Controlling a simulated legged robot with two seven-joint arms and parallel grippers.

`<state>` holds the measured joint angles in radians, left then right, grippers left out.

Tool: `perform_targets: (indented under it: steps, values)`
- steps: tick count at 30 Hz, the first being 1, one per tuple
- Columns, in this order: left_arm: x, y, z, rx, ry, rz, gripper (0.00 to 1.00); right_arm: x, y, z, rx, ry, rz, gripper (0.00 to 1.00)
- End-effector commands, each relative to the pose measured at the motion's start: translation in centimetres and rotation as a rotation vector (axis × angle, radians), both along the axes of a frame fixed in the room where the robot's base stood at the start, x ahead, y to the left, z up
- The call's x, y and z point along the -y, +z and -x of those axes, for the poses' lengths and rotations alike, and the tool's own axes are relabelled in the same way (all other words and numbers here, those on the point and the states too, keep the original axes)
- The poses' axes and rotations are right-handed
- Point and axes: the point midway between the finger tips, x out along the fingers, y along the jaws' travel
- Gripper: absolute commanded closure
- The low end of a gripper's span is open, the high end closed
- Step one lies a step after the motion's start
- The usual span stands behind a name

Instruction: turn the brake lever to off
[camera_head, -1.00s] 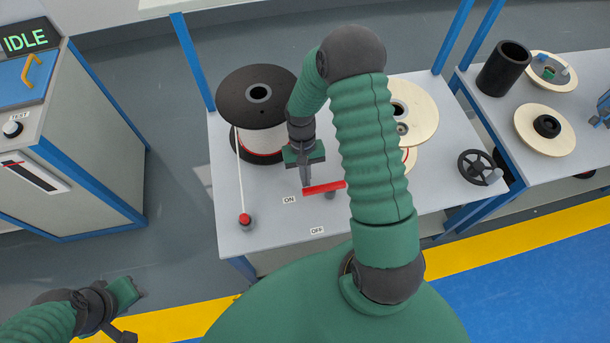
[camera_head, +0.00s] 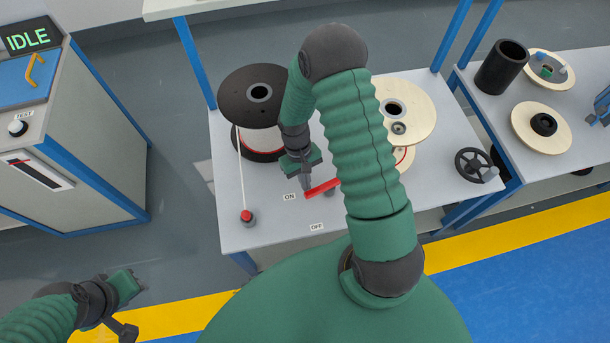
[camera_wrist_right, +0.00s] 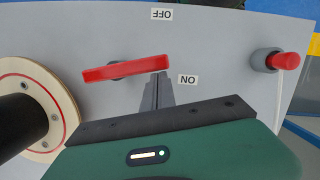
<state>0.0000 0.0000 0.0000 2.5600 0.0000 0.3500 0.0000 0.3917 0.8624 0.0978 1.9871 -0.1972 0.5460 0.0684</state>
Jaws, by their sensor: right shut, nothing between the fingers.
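The red brake lever (camera_head: 320,188) sits on a grey pivot on the table, partly hidden by my right arm in the head view. Its free end lies near the ON label (camera_head: 289,197); the OFF label (camera_head: 316,227) is nearer to me. In the wrist view the lever (camera_wrist_right: 125,69) lies slightly tilted across the picture. My right gripper (camera_head: 307,191) is shut and empty, with its fingertips (camera_wrist_right: 160,78) against or very close to the lever's free end, on the side away from OFF. My left gripper (camera_head: 136,285) is low at the left, far from the lever; its jaws are unclear.
A red button (camera_head: 246,216) on a grey base stands left of the lever. A black-flanged spool (camera_head: 240,88) and a wooden spool (camera_head: 420,105) stand behind. A black handwheel (camera_head: 472,164) is at the right. The table front around OFF is clear.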

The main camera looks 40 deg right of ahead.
Motion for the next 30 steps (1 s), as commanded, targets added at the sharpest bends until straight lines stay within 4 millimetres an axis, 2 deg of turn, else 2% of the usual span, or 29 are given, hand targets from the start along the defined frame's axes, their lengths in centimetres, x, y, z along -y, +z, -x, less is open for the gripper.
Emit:
perform_targets:
  steps: [1, 12, 21, 30]
  values:
    - [0.0, 0.8, 0.0, 0.0, 0.0, 0.0, 0.64, -0.3, 0.4, 0.4, -0.004, 0.045, -0.002, 1.0]
    - [0.0, 3.0, 0.0, 0.0, 0.0, 0.0, 0.64, -1.4, 0.3, 3.0, -0.004, 0.398, -0.002, 1.0]
    - [0.0, 3.9, 0.0, 0.0, 0.0, 0.0, 0.64, -1.6, 0.2, 4.8, -0.003, 0.634, -0.002, 1.0]
    - [0.0, 4.2, 0.0, 0.0, 0.0, 0.0, 0.64, -1.4, 0.1, 5.8, -0.002, 0.766, -0.002, 1.0]
